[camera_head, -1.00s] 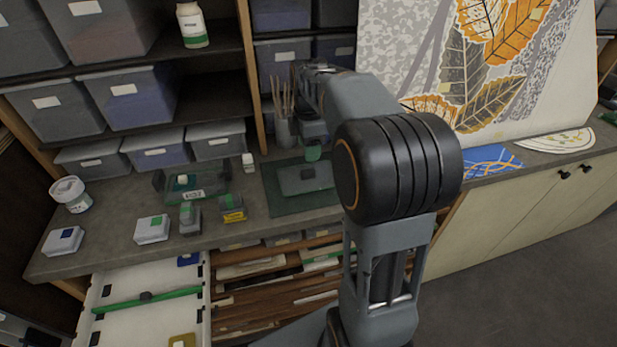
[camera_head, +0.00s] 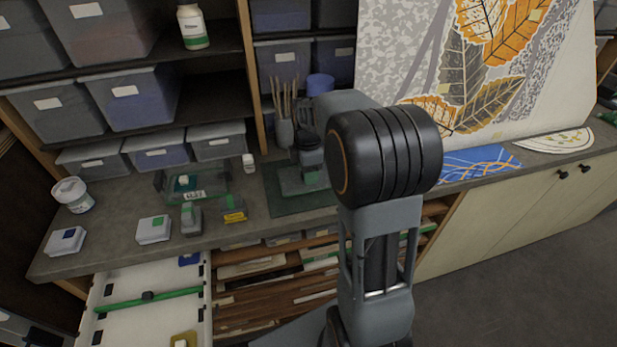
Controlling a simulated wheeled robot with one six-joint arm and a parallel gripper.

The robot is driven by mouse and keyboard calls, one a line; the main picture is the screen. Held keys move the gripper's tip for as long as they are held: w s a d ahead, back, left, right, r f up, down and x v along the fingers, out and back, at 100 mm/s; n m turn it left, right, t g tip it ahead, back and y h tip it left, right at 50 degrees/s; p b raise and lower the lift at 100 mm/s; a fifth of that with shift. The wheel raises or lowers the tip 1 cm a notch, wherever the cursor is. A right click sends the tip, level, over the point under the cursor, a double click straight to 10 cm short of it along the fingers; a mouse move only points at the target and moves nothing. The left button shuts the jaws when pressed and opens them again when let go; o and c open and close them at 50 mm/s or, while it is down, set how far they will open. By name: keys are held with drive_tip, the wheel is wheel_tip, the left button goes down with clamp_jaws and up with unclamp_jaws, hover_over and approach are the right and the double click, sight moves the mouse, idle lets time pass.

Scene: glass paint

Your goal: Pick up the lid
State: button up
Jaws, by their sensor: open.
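A flat grey piece that looks like the lid (camera_head: 290,187) lies on the dark green mat (camera_head: 285,207) on the counter. My gripper (camera_head: 312,177) points down over the right part of this piece, with a green patch showing at its lower end. The gripper is open and holds nothing that I can see. Its fingertips are small and partly merged with the lid, so I cannot tell whether they touch it. My arm hides the area to the right of the mat.
A clear box with a label (camera_head: 195,195) stands left of the mat. A yellow-labelled block (camera_head: 234,215), a grey block (camera_head: 191,219) and a white box (camera_head: 153,230) stand in front. A cup of brushes (camera_head: 285,131) is behind the mat. An open drawer (camera_head: 140,325) juts out below.

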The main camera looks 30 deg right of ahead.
clamp_jaws()
idle(0.3)
drive_tip(key=shift+r, duration=0.1)
